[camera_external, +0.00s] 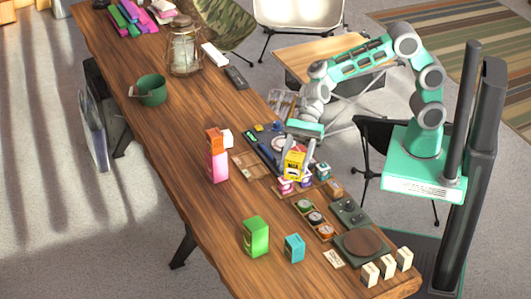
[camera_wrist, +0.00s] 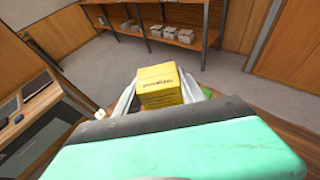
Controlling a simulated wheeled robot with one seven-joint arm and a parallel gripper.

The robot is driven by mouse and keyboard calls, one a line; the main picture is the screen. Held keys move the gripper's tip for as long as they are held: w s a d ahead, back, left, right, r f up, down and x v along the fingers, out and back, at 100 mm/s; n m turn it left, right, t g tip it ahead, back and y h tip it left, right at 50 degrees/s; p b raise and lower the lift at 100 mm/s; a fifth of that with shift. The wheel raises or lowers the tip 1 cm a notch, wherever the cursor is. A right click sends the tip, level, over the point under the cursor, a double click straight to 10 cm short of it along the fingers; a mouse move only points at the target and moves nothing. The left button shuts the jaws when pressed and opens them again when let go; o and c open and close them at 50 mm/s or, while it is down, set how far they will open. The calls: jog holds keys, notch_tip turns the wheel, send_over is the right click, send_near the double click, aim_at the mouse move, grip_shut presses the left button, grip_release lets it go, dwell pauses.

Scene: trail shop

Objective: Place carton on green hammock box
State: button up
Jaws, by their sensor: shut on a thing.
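The carton (camera_external: 294,164) is a yellow box with a dark printed label. It also shows in the wrist view (camera_wrist: 160,88), held between the two pale fingers. My gripper (camera_external: 296,160) is shut on it, above the cluttered right side of the table. The green hammock box (camera_external: 256,237) is a bright green upright box nearer the front, below and left of my gripper in the external view, with nothing on top. A small green patch beside the carton in the wrist view is mostly hidden by a finger.
A small teal box (camera_external: 294,248) stands right of the green box. A pink box (camera_external: 216,167) with an orange box (camera_external: 215,140) above it stands to the left. A dark green round-topped tray (camera_external: 361,247) and several small white boxes (camera_external: 387,266) are at right. Wood (camera_external: 210,235) left of the green box is clear.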

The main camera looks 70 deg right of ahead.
jog(key=w+a+f+p, duration=0.1)
jog(key=w+a+f, duration=0.3)
jog(key=w+a+f+p, duration=0.1)
jog(key=w+a+f, duration=0.3)
jog(key=a+f, duration=0.1)
jog(key=shift+w+a, duration=0.25)
jog(key=shift+w, duration=0.05)
jog(key=shift+w+a+f, duration=0.15)
jog(key=shift+f, duration=0.1)
jog(key=shift+a+f+p, duration=0.1)
jog(key=shift+f+p, duration=0.6)
jog(key=shift+f, duration=1.05)
jog(key=o, duration=1.5)
jog(key=shift+w+f, duration=0.1)
